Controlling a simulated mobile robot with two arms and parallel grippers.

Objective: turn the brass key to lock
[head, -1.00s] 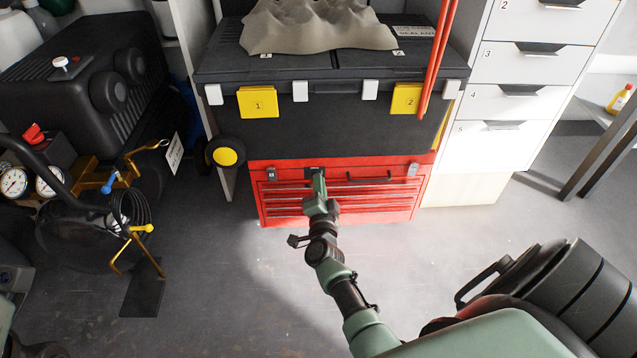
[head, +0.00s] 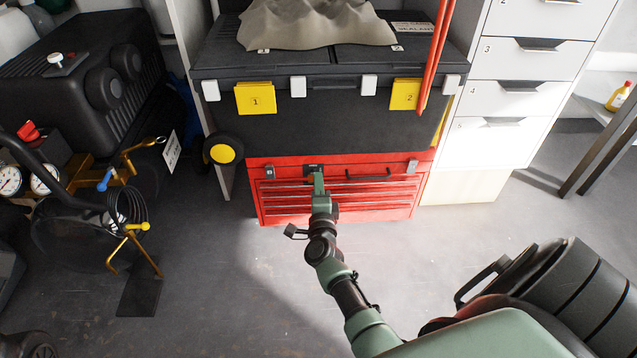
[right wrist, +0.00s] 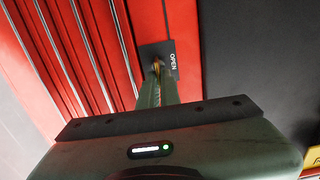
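The red tool chest (head: 290,212) stands on the floor under a black case. A dark lock plate (head: 313,168) sits at its upper front edge. In the right wrist view the plate (right wrist: 171,57) carries the word OPEN. A small brass-coloured bit of the key (right wrist: 156,67) shows at the plate, between my fingertips; the rest is hidden by the fingers. My right gripper (head: 317,178) reaches the plate from the front. In the right wrist view its fingers (right wrist: 157,84) are close together on the key. My left gripper is not in view.
A white drawer cabinet (head: 515,100) stands to the right. A compressor with a hose (head: 120,210) stands to the left. The floor (head: 240,290) in front is mostly clear.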

